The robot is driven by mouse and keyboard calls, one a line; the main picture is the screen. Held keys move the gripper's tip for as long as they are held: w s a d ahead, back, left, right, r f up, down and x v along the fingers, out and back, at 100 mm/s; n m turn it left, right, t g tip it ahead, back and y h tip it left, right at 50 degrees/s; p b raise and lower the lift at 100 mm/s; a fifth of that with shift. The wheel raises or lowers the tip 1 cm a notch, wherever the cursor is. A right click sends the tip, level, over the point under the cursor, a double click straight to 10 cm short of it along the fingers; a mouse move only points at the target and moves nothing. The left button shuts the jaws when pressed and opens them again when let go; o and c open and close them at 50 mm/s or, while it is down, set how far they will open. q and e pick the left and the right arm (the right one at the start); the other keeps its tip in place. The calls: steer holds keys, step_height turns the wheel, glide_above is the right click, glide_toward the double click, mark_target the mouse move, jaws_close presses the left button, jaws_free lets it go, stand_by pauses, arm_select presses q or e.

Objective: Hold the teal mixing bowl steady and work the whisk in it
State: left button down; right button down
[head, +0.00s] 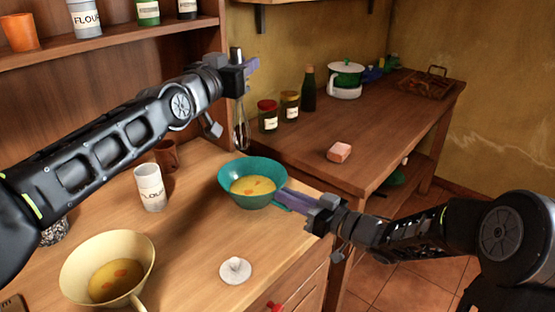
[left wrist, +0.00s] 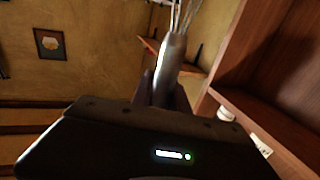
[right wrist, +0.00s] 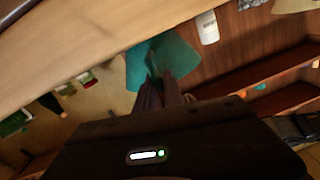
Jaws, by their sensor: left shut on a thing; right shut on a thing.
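The teal mixing bowl (head: 226,188) stands on the wooden counter with yellow egg mix and orange yolks inside. It also shows in the right wrist view (right wrist: 180,62). My right gripper (head: 286,198) is shut on the bowl's right rim; in the right wrist view its fingers (right wrist: 160,92) meet the bowl's wall. My left gripper (head: 250,68) is raised above and behind the bowl, shut on the whisk (head: 241,132). The whisk hangs wires down, with its lower end close to the bowl's far rim in the picture. The left wrist view shows its metal handle (left wrist: 172,55) between the fingers.
The side counter (head: 375,125) holds jars, a bottle, a pot and a pink block.

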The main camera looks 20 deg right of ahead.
arm_select(q)
steer(key=f, duration=0.1)
steer(key=w+d+f, duration=0.1)
steer(key=d+f, duration=0.1)
steer(key=shift+w+d+f, duration=0.1)
steer(key=shift+w+f, duration=0.15)
steer(key=shift+w, duration=0.1)
steer(key=shift+f, duration=0.1)
step_height(320, 180, down, 11)
stand_by(0.8)
stand_by(0.5)
